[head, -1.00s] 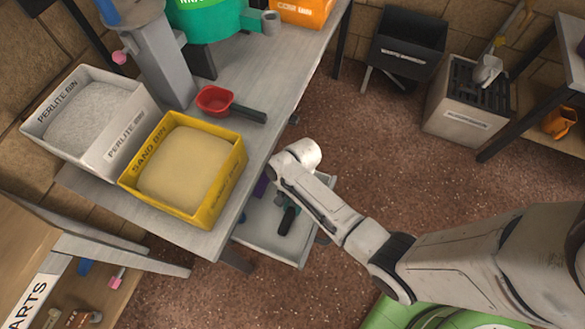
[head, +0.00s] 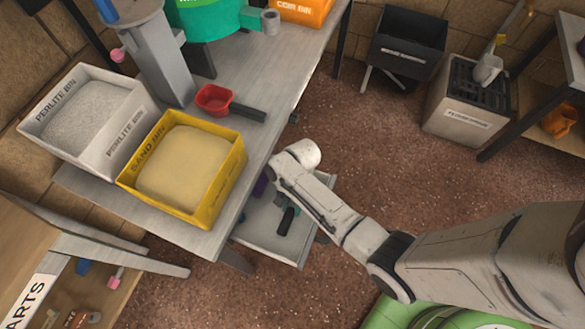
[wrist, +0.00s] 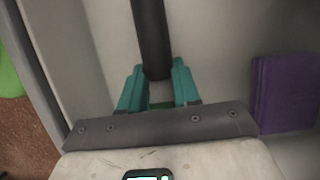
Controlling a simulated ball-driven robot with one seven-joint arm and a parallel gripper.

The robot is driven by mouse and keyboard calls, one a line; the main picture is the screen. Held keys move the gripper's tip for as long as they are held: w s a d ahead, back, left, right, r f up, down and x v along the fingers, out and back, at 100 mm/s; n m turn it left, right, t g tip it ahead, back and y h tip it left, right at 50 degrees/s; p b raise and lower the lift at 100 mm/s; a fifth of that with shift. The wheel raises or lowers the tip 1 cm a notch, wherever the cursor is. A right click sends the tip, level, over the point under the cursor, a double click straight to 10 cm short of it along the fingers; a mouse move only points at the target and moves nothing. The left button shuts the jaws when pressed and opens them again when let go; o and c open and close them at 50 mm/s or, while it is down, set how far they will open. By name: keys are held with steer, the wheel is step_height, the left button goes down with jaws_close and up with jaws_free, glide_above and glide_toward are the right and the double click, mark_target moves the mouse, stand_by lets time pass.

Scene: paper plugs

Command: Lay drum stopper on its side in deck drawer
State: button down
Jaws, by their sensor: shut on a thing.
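The drum stopper, a dark cylinder (wrist: 151,38), lies between the teal fingers of my gripper (wrist: 158,92) in the wrist view. My gripper is shut on its near end, and the rest runs away to the top edge, where its far end is cut off. The pale grey deck drawer (head: 268,250) is pulled out under the workbench. The stopper is in or just over it, and I cannot tell if it touches the floor. In the head view a small dark stopper (head: 287,221) shows in the drawer, and my arm hides part of the drawer.
A purple block (wrist: 285,92) sits in the drawer to the right of my gripper. The drawer's side wall (wrist: 55,45) is on the left. The workbench (head: 255,150) overhangs the drawer, with a yellow sand bin (head: 215,195) on top.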

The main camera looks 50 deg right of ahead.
steer(key=shift+s+f, duration=0.15)
steer(key=shift+f, duration=0.1)
steer(key=shift+s+f+b, duration=0.2)
steer(key=shift+f+b, duration=0.1)
steer(key=shift+f, duration=0.15)
steer(key=c, duration=0.9)
jaws_free()
steer(key=shift+d, duration=0.1)
steer(key=shift+o, duration=0.8)
steer(key=w+p+v, duration=0.1)
steer(key=p+v, duration=0.2)
steer(key=v, duration=0.9)
steer(key=shift+a, duration=0.4)
steer(key=shift+r, duration=0.1)
